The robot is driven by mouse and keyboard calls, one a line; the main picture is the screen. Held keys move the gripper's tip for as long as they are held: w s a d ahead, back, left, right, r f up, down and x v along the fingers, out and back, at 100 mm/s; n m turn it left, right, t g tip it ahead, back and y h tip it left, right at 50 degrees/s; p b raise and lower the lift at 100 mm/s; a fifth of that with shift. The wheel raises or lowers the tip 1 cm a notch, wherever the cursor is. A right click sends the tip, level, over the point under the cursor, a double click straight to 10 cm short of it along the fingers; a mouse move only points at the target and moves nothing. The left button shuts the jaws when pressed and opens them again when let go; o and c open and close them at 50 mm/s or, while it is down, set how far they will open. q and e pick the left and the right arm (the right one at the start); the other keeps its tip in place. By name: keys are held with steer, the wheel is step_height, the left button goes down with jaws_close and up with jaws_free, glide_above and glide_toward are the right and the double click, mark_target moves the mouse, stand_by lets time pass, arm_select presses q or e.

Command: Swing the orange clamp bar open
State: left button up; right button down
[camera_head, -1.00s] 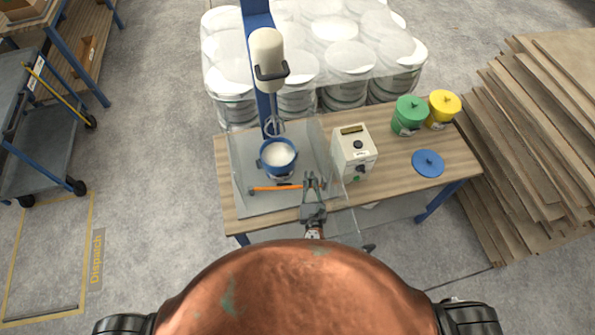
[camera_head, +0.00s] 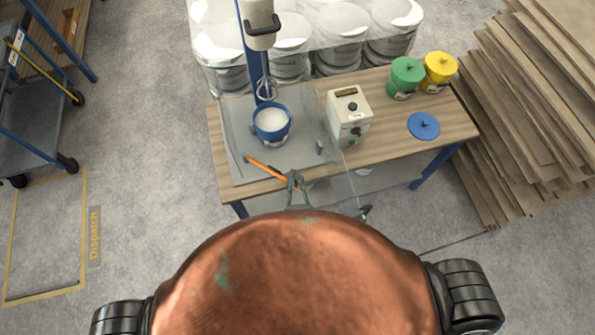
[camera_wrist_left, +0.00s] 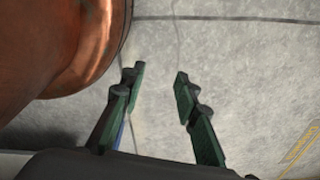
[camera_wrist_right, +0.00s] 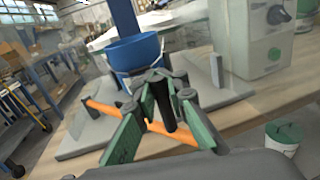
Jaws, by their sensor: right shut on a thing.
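The orange clamp bar (camera_head: 265,168) lies at an angle across the front of the mixer's grey base plate. Its left end is at a post on the plate, and its right end reaches out past the plate's front edge. My right gripper (camera_head: 295,178) is shut on the right end of the bar; in the right wrist view the bar (camera_wrist_right: 104,108) passes between the green-padded fingers (camera_wrist_right: 165,104). A blue pot (camera_head: 271,124) with white contents stands on the plate behind the bar. My left gripper (camera_wrist_left: 160,82) is open and empty over bare floor.
A cream control box (camera_head: 348,112) stands right of the plate. Green (camera_head: 404,78) and yellow (camera_head: 439,71) lidded pots and a blue lid (camera_head: 423,126) are farther right on the wooden table (camera_head: 390,150). A short post (camera_head: 320,147) stands at the plate's right.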

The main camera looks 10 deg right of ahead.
steer(key=shift+s+d+f, duration=0.15)
steer(key=shift+s+d, duration=0.05)
steer(key=shift+d, duration=0.15)
steer(key=c, duration=2.1)
jaws_free()
steer(key=shift+s+d, duration=0.1)
arm_select(q)
steer(key=shift+s, duration=0.6)
arm_select(e)
steer(key=shift+o, duration=0.6)
steer(key=shift+a, duration=0.25)
arm_select(q)
steer(key=shift+a, duration=0.1)
